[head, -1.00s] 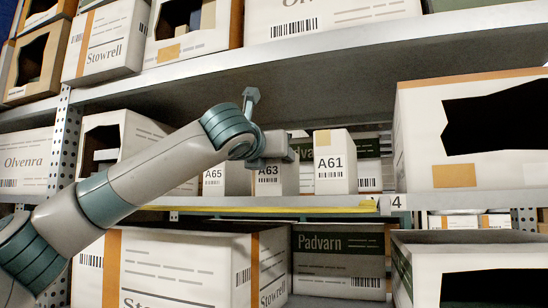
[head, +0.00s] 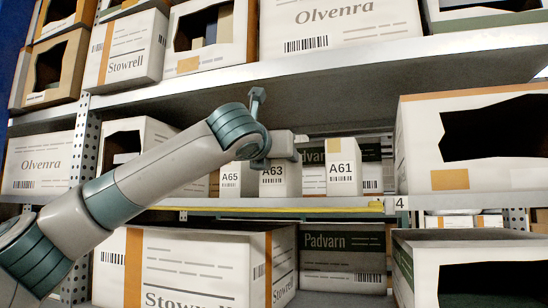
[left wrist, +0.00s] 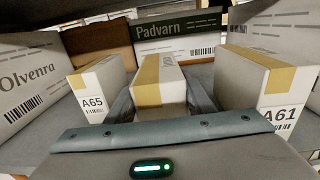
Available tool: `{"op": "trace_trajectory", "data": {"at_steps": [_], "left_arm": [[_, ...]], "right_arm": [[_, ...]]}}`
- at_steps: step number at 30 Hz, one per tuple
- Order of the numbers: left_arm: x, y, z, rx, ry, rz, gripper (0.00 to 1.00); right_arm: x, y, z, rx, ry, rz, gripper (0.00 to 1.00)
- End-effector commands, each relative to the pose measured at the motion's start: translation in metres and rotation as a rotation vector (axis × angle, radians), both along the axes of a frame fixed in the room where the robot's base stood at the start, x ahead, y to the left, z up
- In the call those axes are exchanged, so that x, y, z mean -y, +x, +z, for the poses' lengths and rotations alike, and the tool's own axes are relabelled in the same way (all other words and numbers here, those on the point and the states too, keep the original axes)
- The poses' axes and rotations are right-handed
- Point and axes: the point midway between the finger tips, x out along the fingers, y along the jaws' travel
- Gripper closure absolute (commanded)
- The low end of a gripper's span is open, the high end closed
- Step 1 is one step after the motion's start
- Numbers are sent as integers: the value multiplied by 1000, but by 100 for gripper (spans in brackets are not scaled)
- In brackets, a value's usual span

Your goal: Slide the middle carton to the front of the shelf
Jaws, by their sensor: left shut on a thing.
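The middle carton, A63 (head: 282,183), is a small white box with an orange-tan tape strip on top. It stands upright on the middle shelf (head: 350,203) between carton A65 (head: 238,180) on its left and carton A61 (head: 341,170) on its right. My left gripper (head: 284,147) is at the upper front of A63. In the left wrist view its fingers are on both sides of the middle carton (left wrist: 160,78), shut on it. The gripper body hides the carton's lower front there. My right gripper is not in view.
A dark green Padvarn box (left wrist: 178,32) stands behind the small cartons. An Olvenra box (left wrist: 25,80) flanks them on the left, and a large torn-open box (head: 470,140) on the right. The upper shelf (head: 330,62) hangs above the arm. A yellow strip (head: 300,210) runs along the front edge.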

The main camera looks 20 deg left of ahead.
Motion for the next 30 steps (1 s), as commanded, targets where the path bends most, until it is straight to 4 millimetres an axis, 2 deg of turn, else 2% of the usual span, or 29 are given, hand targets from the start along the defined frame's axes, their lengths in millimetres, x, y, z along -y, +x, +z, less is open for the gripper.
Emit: {"op": "trace_trajectory", "data": {"at_steps": [9,10,12,23,30], "left_arm": [[0,0,1,2,-1,-1,85],[0,0,1,2,-1,-1,45],[0,0,1,2,-1,-1,30],[0,-2,1,2,-1,-1,30],[-1,-18,-2,2,-1,-1,30]], "right_arm": [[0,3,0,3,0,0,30],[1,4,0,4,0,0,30],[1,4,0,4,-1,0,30],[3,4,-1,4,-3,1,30],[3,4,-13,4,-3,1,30]]}}
